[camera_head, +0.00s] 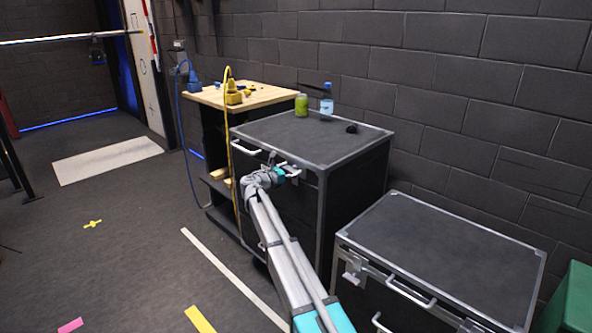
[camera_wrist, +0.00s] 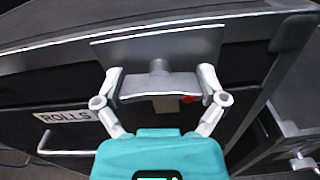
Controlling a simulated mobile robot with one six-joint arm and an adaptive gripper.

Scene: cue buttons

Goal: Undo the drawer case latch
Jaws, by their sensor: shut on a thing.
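The black drawer case (camera_head: 310,135) with metal edges stands mid-view against the brick wall. My gripper (camera_head: 287,171) is at the upper front of this case, where the arm hides part of the front. In the wrist view, the grey metal latch (camera_wrist: 158,82) sits below a grey plate near the top edge. My gripper (camera_wrist: 160,88) has one finger at each end of the latch's wide lever and is shut on it. A small red spot shows by the right finger. The drawer front carries a "ROLLS" label (camera_wrist: 68,116) and a pale handle (camera_wrist: 68,146).
A green can (camera_head: 301,105), a water bottle (camera_head: 327,100) and a small black item (camera_head: 352,128) stand on the case. A lower black case (camera_head: 440,245) stands at right. A wooden-topped bench (camera_head: 265,95) is behind. Open floor lies left.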

